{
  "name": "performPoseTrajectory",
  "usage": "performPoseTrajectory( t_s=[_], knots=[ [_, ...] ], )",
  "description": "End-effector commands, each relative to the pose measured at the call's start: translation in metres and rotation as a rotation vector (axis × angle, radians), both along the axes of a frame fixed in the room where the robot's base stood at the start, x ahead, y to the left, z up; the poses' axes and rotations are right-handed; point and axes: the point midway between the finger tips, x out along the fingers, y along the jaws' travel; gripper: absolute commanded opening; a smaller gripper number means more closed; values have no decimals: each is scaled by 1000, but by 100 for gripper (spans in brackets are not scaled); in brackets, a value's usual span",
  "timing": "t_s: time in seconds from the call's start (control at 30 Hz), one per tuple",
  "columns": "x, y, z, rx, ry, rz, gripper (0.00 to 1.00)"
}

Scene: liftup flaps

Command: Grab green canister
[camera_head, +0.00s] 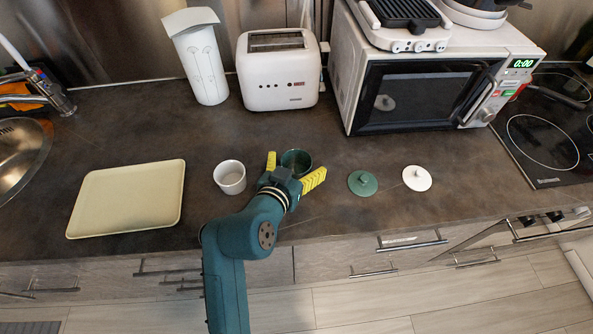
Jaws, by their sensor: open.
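The green canister (297,159) stands upright on the dark countertop, with its lid off. Its lower part is hidden behind my gripper. My gripper (293,166) is open, with one yellow finger to the left of the canister and the other to its right and nearer the front. I cannot tell whether the fingers touch it. A green lid (362,183) with a knob lies on the counter to the right.
A white canister (230,177) stands close on the left, and a white lid (417,178) lies farther right. A cream tray (126,198) lies at the left. A toaster (279,70), paper towel roll (202,65) and microwave (425,90) stand behind.

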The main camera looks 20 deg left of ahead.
Motion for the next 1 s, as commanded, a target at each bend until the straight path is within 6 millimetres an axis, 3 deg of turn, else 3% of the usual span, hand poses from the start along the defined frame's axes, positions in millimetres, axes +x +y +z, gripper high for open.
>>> performPoseTrajectory(
  t_s=[0.07,0.43,0.7,1.0],
  knots=[
    [0,0,0,0,0,0,96],
    [-1,0,0,0,0,0,27],
    [0,0,8,1,-2,0,27],
    [0,0,76,2,-4,0,27]
  ],
)
